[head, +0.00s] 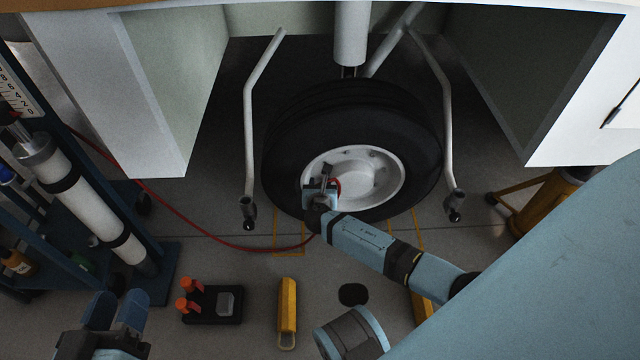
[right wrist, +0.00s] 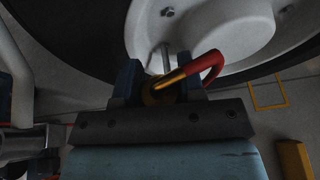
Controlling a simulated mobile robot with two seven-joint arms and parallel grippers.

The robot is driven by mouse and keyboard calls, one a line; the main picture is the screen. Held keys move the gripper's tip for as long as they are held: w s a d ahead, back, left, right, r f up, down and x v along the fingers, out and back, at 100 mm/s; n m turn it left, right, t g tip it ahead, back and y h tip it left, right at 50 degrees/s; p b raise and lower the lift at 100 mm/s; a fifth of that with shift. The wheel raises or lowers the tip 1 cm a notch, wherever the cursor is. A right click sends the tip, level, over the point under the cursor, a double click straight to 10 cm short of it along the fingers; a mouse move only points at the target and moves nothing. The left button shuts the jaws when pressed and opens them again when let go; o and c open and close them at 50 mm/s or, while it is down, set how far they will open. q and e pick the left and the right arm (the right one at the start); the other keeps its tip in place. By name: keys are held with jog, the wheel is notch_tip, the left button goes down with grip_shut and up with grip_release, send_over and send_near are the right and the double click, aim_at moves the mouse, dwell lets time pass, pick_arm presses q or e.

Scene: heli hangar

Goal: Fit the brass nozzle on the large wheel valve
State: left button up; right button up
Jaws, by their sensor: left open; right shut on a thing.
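The large wheel (head: 352,150) has a black tyre and white hub; its hub also shows in the right wrist view (right wrist: 240,25). My right gripper (head: 322,188) is in front of the hub's lower left. In the right wrist view my right gripper (right wrist: 160,85) is shut on the brass nozzle (right wrist: 172,79), whose red hose end curves up and right. A thin grey stem (right wrist: 165,56), seemingly the valve, stands at the hub just beyond the nozzle. Whether they touch, I cannot tell. My left gripper (head: 116,312) is open and empty at the lower left.
A red hose (head: 215,240) runs from the blue cart (head: 160,265) at left toward the wheel. White struts (head: 247,130) stand either side of the wheel.

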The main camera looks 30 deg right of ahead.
pick_arm(q)
jog(key=shift+f+b, duration=0.4)
jog(key=shift+b, duration=0.05)
pick_arm(e)
jog(key=shift+f, duration=0.6)
jog(key=o, duration=0.7)
jog(key=shift+s+a+r+p, duration=0.15)
jog(key=shift+s+r+p, duration=0.1)
jog(key=shift+p, duration=0.15)
jog(key=shift+s+a+r+p, duration=0.2)
jog(key=shift+s+a+p, duration=0.1)
jog(key=shift+s+p, duration=0.2)
pick_arm(q)
notch_tip(320, 180, up, 8)
jog(key=a+n+t+p, duration=0.1)
jog(key=t+p, duration=0.2)
jog(key=p, duration=0.3)
jog(key=shift+s+y, duration=0.15)
jog(key=shift+y, duration=0.15)
pick_arm(e)
jog(key=v, duration=0.9)
jog(key=shift+a+f, duration=0.1)
